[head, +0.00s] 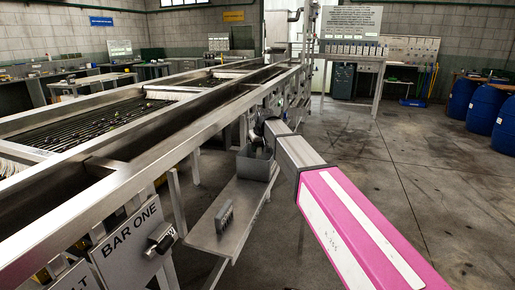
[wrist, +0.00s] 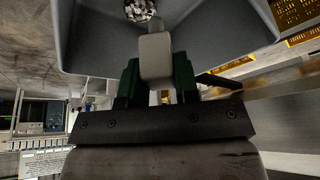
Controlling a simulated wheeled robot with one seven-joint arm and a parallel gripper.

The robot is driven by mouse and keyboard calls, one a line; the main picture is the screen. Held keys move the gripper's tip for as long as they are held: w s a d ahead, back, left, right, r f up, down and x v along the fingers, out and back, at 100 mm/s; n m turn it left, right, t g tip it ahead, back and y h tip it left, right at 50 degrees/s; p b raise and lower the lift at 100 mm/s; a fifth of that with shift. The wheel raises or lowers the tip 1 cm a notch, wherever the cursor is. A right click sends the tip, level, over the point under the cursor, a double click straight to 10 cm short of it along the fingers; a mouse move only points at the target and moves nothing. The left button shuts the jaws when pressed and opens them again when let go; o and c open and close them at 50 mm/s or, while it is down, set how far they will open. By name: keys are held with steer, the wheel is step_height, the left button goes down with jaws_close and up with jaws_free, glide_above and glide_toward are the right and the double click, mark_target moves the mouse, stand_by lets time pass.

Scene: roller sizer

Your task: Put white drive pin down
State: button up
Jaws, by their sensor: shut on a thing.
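In the wrist view my gripper (wrist: 158,75), with dark green fingers, is shut on the white drive pin (wrist: 155,52), a pale blocky piece. The pin is held at the mouth of a grey bin (wrist: 88,45). In the head view my gripper (head: 262,148) is at the grey bin (head: 257,168), which stands on the side shelf of the machine. The pin is too small to make out there. I cannot tell whether the pin touches the bin.
A speckled round thing (wrist: 140,9) shows in the bin. A small grey slotted block (head: 224,217) stands on the metal shelf (head: 235,190). The long roller machine (head: 130,175) runs along the left. Blue barrels (head: 480,108) stand far right; the floor between is clear.

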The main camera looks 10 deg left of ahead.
steer(key=shift+f, duration=0.55)
steer(key=o, duration=0.9)
